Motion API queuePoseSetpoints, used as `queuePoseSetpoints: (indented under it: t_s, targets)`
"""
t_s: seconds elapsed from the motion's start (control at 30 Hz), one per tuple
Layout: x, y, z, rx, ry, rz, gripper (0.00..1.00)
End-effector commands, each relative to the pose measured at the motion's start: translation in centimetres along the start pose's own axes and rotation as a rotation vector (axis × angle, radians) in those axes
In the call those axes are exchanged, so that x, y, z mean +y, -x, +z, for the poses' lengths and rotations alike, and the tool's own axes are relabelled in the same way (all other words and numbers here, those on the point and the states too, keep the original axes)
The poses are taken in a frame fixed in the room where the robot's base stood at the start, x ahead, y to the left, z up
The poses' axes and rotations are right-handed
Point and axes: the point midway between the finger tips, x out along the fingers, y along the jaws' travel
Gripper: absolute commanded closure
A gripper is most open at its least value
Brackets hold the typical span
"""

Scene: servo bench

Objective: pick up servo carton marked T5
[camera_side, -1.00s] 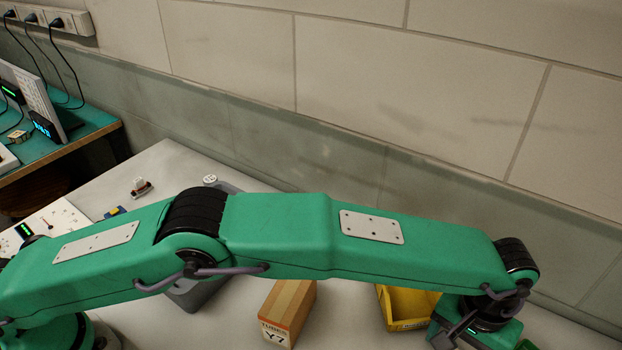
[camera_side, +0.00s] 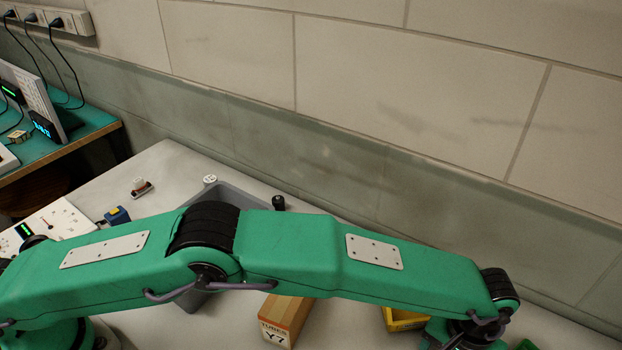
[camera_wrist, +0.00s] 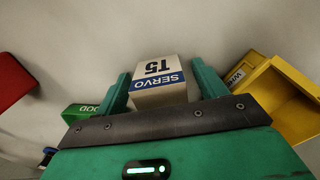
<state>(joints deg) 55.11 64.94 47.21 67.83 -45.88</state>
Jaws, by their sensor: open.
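The servo carton marked T5 (camera_wrist: 158,82) is white with a blue band reading SERVO. In the wrist view it sits just ahead of my gripper (camera_wrist: 160,85), between the two green fingers, with its lower part hidden behind the gripper's dark edge. The fingers are open, one on each side of the carton; I cannot tell whether either touches it. In the side view my arm reaches to the lower right, and the fingers and the T5 carton are out of the picture.
A yellow bin (camera_wrist: 290,100) stands right of the carton in the wrist view. A green item (camera_wrist: 80,112) and a red one (camera_wrist: 12,80) lie left. In the side view a carton marked Y7 (camera_side: 284,322) and a grey bin (camera_side: 245,200) lie by my arm.

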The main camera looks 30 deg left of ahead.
Motion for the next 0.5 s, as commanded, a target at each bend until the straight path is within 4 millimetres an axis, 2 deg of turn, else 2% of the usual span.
queuePoseSetpoints:
  t_s: [0.27, 0.5]
  targets:
    - [0.0, 0.04, 0.0, 0.0, 0.0, 0.0, 0.29]
    - [0.0, 0.05, 0.0, 0.0, 0.0, 0.0, 0.74]
